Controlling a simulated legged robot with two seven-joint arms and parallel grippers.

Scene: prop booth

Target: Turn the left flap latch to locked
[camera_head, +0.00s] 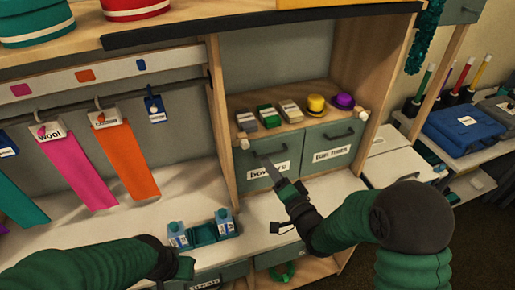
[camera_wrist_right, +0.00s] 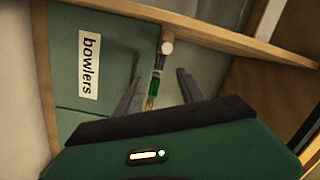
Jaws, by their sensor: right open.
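The left flap (camera_head: 262,172) is a grey-green panel with a dark handle and a white label; it looks closed under the shelf. In the wrist view its label reads "bowlers" (camera_wrist_right: 89,64). A pale round knob (camera_head: 244,143) sits at its upper left corner.
The right flap (camera_head: 328,153) has a similar knob (camera_head: 363,115). Small boxes and two hats (camera_head: 316,104) stand on the shelf above. Cartons (camera_head: 178,234) stand in a teal tray on the counter (camera_head: 120,238). Coloured fabric strips (camera_head: 130,165) hang at left.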

